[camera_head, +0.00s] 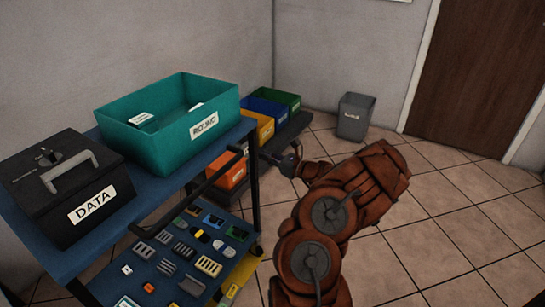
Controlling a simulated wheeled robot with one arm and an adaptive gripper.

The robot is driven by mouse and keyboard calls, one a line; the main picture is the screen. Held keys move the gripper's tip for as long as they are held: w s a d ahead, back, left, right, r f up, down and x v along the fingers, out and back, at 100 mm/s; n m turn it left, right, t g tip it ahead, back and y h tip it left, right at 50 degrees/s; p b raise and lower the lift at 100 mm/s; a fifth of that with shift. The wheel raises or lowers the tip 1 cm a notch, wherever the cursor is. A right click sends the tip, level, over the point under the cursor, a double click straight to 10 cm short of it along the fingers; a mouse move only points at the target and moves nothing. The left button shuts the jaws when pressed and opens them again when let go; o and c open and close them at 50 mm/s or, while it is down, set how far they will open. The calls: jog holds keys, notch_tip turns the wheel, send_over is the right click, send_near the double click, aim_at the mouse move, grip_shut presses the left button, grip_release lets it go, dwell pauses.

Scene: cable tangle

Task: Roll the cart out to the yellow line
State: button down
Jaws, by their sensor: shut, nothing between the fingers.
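The cart is a blue two-level trolley (62,232) on the left, with a dark bar handle (165,218) along its near side. My gripper (272,158) is shut and empty, small and dark at the end of my rust-red arm. It appears just right of the cart's corner post, in front of the colored bins; whether it touches anything I cannot tell. A yellow strip (240,278) shows at the cart's lower right edge; I cannot tell whether it is the floor line or part of the cart. The cart's wheels are hidden.
A black DATA case (72,180) and a teal ROUND bin (170,125) stand on the cart's top. Several small parts lie below. Colored bins (262,123) sit on a low dark rack behind. A grey waste bin (355,116) stands by the wall. Tiled floor at right is clear.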

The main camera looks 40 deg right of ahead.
jog(key=p+v, duration=0.1)
jog(key=v, duration=1.1)
jog(key=shift+w, duration=0.1)
